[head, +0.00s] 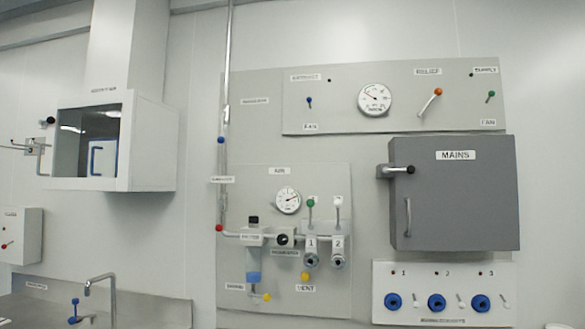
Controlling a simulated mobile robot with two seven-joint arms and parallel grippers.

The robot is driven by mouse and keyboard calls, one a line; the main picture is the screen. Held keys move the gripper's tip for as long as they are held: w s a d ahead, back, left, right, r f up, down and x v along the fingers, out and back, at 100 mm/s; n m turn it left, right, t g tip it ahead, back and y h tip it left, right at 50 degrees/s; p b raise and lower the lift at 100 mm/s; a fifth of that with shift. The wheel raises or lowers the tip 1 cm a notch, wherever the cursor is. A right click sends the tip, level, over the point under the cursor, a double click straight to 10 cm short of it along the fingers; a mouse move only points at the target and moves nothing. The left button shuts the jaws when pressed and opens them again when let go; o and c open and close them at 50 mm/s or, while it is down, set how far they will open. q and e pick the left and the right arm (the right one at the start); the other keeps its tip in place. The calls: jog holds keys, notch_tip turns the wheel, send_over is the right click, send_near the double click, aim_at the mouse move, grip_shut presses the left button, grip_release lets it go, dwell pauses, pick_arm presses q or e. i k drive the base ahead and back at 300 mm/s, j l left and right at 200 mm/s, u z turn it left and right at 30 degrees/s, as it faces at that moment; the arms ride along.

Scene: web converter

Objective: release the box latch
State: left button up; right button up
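A dark grey box (465,205) labelled MAINS is mounted on the wall at the right. Its door is closed. A latch (395,170) with a metal body and a black knob sits at the box's upper left edge, its lever pointing right across the door front. A vertical metal pull handle (407,217) is on the left side of the door, below the latch. Neither of my grippers is in view, and nothing touches the latch or the handle.
A panel (345,118) with a gauge and levers is above the box. A socket panel (460,301) with blue round fittings is below. Air valves and a gauge (288,200) are to the left. A hood (150,145) and a tap (100,283) are further left.

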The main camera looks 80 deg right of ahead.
aim_at(411, 169)
jog(key=k+l+z, duration=0.5)
jog(key=z, duration=1.7)
